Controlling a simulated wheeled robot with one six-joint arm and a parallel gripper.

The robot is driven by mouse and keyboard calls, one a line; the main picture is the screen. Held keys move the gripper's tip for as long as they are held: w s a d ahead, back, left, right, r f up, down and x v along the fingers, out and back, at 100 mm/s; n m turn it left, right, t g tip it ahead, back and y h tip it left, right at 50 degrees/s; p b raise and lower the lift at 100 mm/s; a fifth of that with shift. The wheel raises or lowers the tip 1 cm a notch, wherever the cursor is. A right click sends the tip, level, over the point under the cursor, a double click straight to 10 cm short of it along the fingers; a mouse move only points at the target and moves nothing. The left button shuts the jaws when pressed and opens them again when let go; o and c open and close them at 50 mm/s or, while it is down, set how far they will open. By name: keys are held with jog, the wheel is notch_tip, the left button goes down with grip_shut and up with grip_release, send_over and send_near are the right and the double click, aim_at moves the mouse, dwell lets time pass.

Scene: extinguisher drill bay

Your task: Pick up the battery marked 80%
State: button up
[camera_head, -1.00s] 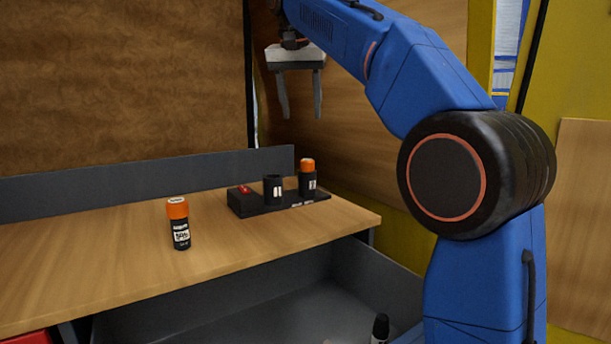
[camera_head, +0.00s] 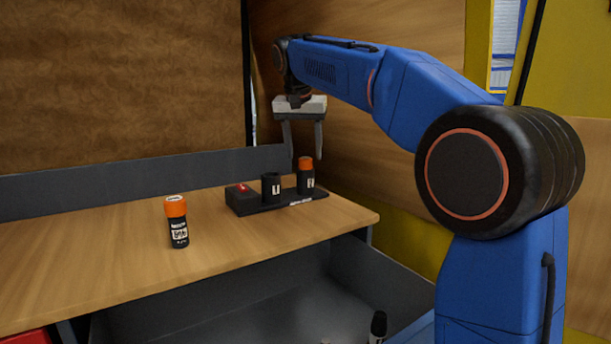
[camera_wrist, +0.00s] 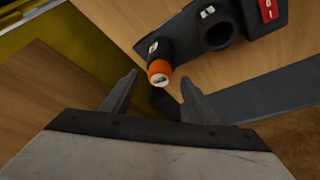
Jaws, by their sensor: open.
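A black battery with an orange cap (camera_head: 178,228) stands upright on the workbench; its label is too blurred to read surely. A second orange-capped battery (camera_head: 306,180) stands in the right socket of a black holder (camera_head: 247,205). It also shows in the wrist view (camera_wrist: 159,70), its orange end between and beyond my fingertips. No 80% marking is readable on either. My gripper (camera_head: 305,161) is open and points down over the holder's right end. It looks empty in the wrist view (camera_wrist: 160,77), with a finger on each side of the battery's cap.
The holder's other socket (camera_head: 271,187) looks empty, with a red switch (camera_head: 240,187) left of it. A grey ledge (camera_head: 130,180) runs along the bench's back. The wooden bench top (camera_head: 90,260) is mostly clear. A grey bin below holds a dark bottle-like object (camera_head: 378,326).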

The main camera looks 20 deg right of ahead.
jog(key=shift+x, duration=1.45)
grip_shut()
jog(key=shift+r, duration=0.1)
